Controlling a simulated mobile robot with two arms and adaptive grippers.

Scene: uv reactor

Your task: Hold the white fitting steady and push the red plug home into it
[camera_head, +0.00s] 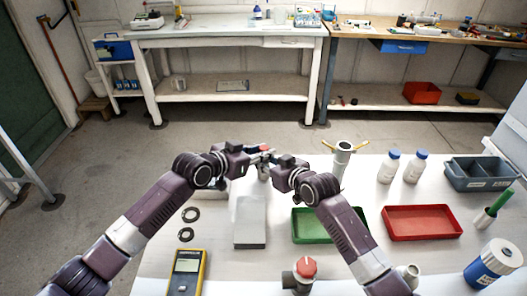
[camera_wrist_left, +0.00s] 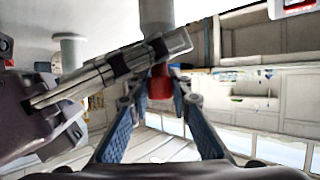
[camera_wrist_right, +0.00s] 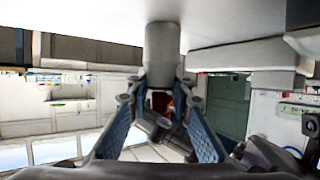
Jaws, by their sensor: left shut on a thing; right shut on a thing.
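The white fitting (camera_head: 263,173) stands upright near the back edge of the table; it shows as a pale grey cylinder in the right wrist view (camera_wrist_right: 162,50) and the left wrist view (camera_wrist_left: 157,18). My right gripper (camera_head: 275,166) is shut on it from the right. The red plug (camera_wrist_left: 160,82) is above the fitting, between the fingers of my left gripper (camera_head: 256,158), which is shut on it. A little red also shows in the right wrist view (camera_wrist_right: 161,101). The grippers nearly touch. Their fingers hide the joint, so I cannot tell how deep the plug sits.
A pale block (camera_head: 250,222), a green tray (camera_head: 300,232) and a valve with a red knob (camera_head: 304,268) lie nearer. A yellow meter (camera_head: 187,272) and black rings (camera_head: 190,214) are left. A red tray (camera_head: 423,220), white bottles (camera_head: 390,168) and a grey bin (camera_head: 480,172) are right.

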